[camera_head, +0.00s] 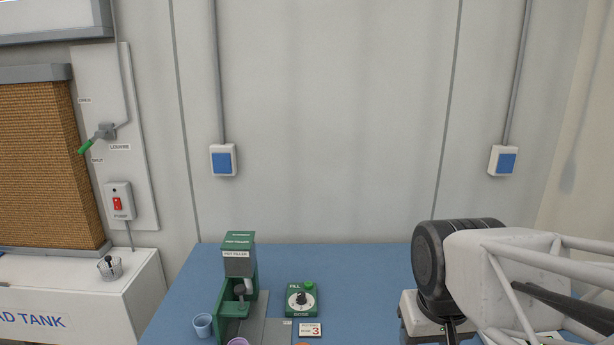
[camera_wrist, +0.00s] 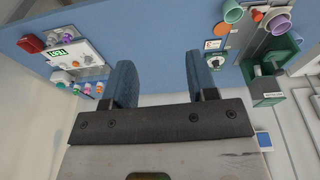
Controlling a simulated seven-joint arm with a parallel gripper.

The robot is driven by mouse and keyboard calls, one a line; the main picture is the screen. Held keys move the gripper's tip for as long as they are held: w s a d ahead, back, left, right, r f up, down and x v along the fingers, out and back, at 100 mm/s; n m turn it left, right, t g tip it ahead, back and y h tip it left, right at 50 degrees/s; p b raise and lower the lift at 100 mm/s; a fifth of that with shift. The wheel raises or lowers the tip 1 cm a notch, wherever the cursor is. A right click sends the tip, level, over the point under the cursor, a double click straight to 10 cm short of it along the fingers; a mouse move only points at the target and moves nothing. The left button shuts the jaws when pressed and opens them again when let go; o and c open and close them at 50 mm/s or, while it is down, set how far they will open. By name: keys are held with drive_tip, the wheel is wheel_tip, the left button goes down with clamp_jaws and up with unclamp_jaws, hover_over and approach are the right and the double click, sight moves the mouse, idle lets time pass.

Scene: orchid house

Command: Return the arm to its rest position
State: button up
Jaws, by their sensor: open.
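My gripper (camera_wrist: 163,82) shows in the wrist view with its two blue-grey fingers spread apart and nothing between them. Past the fingers lies the blue bench top (camera_wrist: 155,45). In the head view my arm's links fill the lower right, above the right side of the blue bench (camera_head: 365,275). The fingers cannot be made out in the head view.
The green pot filler (camera_head: 237,285) stands on the bench beside a green dial box (camera_head: 301,299). A blue cup (camera_head: 203,326) stands left of it. The wrist view also shows a white device with a green display (camera_wrist: 70,58) and coloured pieces. Mid-bench is clear.

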drive_tip(key=s, duration=0.2)
drive_tip(key=s+f, duration=0.1)
drive_tip(key=shift+s+d, duration=0.15)
drive_tip(key=shift+d, duration=0.15)
